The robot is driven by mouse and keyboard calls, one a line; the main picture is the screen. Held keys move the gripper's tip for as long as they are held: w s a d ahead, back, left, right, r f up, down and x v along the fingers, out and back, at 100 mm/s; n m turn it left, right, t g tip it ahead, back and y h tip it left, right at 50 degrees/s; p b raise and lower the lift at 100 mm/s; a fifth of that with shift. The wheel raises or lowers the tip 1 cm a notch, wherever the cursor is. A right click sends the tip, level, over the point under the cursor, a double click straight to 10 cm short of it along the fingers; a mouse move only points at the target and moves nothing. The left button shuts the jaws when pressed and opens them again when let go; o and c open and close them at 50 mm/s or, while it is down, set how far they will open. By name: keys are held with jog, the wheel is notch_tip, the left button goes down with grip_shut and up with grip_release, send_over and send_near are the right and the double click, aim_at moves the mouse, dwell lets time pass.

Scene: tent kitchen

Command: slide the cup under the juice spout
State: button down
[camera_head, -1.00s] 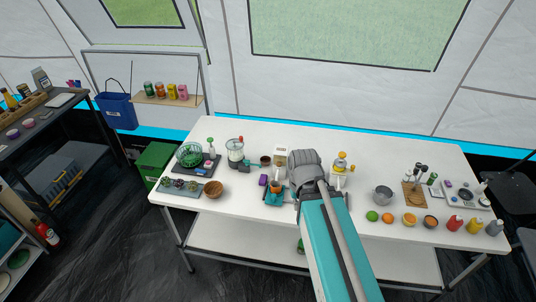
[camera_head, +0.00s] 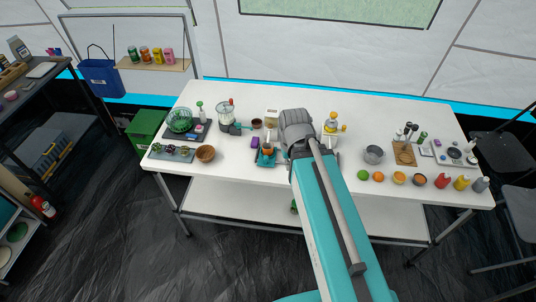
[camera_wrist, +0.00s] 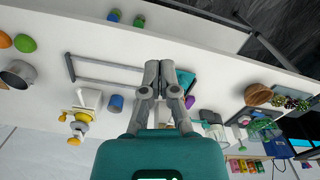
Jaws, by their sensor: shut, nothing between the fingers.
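The juicer, white with a yellow top (camera_head: 332,127), stands near the middle of the table; it also shows upside down in the wrist view (camera_wrist: 84,112). A small blue cup with an orange patch at one end (camera_wrist: 116,104) is beside it, between the juicer and my gripper in the wrist view. In the head view my arm hides the cup. My gripper (camera_wrist: 165,68) is shut and empty, to the right of the cup in the wrist view, apart from it. The head view does not show the fingertips.
A grey rail frame (camera_wrist: 105,71) lies near the cup. A teal stand (camera_head: 266,159) with an orange item is left of my arm. A metal pot (camera_head: 373,155), fruit (camera_head: 363,175) and sauce bottles (camera_head: 442,181) are to the right. A wooden bowl (camera_head: 206,153) is at left.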

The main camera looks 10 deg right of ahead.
dwell(0.4)
jog(key=c, duration=1.1)
grip_release()
jog(key=shift+w, duration=0.1)
jog(key=shift+o, duration=1.1)
jog(key=shift+w, duration=0.35)
jog(key=o, duration=0.4)
jog(key=w, duration=0.3)
jog(key=shift+a+f, duration=0.15)
jog(key=shift+a, duration=0.25)
jog(key=n+b, duration=0.1)
send_over(266, 157)
jog(key=shift+w+f, duration=0.15)
jog(key=shift+f, duration=0.3)
jog(key=shift+f, duration=0.15)
notch_tip(266, 157, down, 14)
jog(key=b, duration=1.4)
jog(key=shift+r, duration=0.25)
